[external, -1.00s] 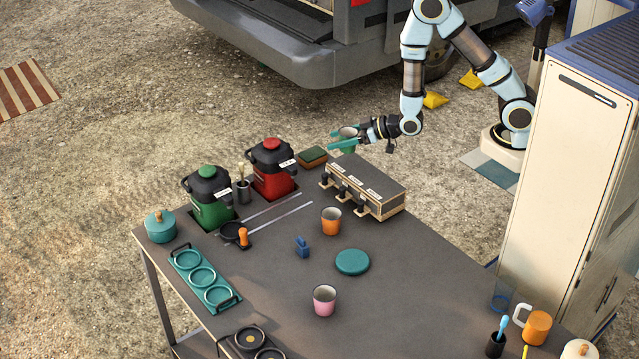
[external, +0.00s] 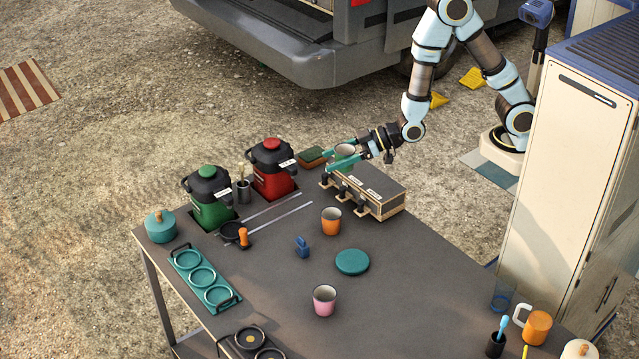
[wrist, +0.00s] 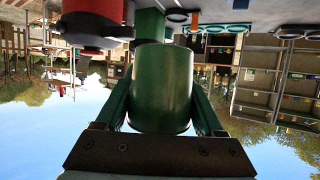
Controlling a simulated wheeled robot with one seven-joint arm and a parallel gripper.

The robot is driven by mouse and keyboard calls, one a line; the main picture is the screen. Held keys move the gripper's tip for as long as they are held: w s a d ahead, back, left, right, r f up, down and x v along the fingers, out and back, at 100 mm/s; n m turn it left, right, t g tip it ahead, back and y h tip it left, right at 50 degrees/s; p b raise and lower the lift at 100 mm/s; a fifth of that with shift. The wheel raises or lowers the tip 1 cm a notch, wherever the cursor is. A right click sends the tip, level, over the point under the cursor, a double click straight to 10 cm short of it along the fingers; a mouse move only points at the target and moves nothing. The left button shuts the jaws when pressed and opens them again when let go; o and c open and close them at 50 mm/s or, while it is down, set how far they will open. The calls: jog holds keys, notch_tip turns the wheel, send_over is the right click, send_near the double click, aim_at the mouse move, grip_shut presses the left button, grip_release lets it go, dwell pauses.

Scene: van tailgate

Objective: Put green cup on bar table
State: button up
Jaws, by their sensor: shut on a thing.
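The green cup (external: 345,153) is between the fingers of my gripper (external: 345,157), which is shut on it. The cup is over the back edge of the table, by the left end of the wooden case; I cannot tell how high it is above it. In the wrist view the cup (wrist: 161,88) fills the middle, with a green finger on each side of it. The bar table (external: 400,290) is the dark grey top that carries the other things.
The wooden case (external: 385,192) with black latches stands just below the cup. An orange cup (external: 331,221), a red pot (external: 271,170), a green pot (external: 209,200) and a pink cup (external: 324,300) stand on the table. The table's right middle is clear.

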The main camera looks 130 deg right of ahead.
jog(key=w+a+f+n+t+y, duration=0.1)
jog(key=w+a+f+n+y, duration=0.25)
jog(key=a, duration=0.95)
jog(key=w+a+n+t+y, duration=0.1)
jog(key=w+a+n+y, duration=0.4)
jog(key=a, duration=0.8)
jog(key=s+f+p, duration=0.1)
jog(key=s+f, duration=0.1)
jog(key=f, duration=0.1)
jog(key=s+f+m+h+p, duration=0.1)
jog(key=f, duration=0.3)
jog(key=s+f+m+p, duration=0.1)
jog(key=s+f, duration=0.1)
jog(key=f, duration=0.2)
jog(key=shift+s+m+h, duration=0.25)
jog(key=shift+s, duration=0.1)
notch_tip(320, 180, up, 12)
jog(key=f, duration=0.1)
jog(key=m+g+h+b, duration=0.1)
jog(key=m+g+h, duration=0.3)
jog(key=m+h, duration=0.5)
send_over(264, 279)
notch_tip(264, 279, down, 4)
jog(key=shift+h, duration=0.3)
jog(key=shift+f+b, duration=2.15)
jog(key=shift+f, duration=1.7)
jog(key=shift+f+b, duration=0.4)
jog(key=shift+f, duration=0.15)
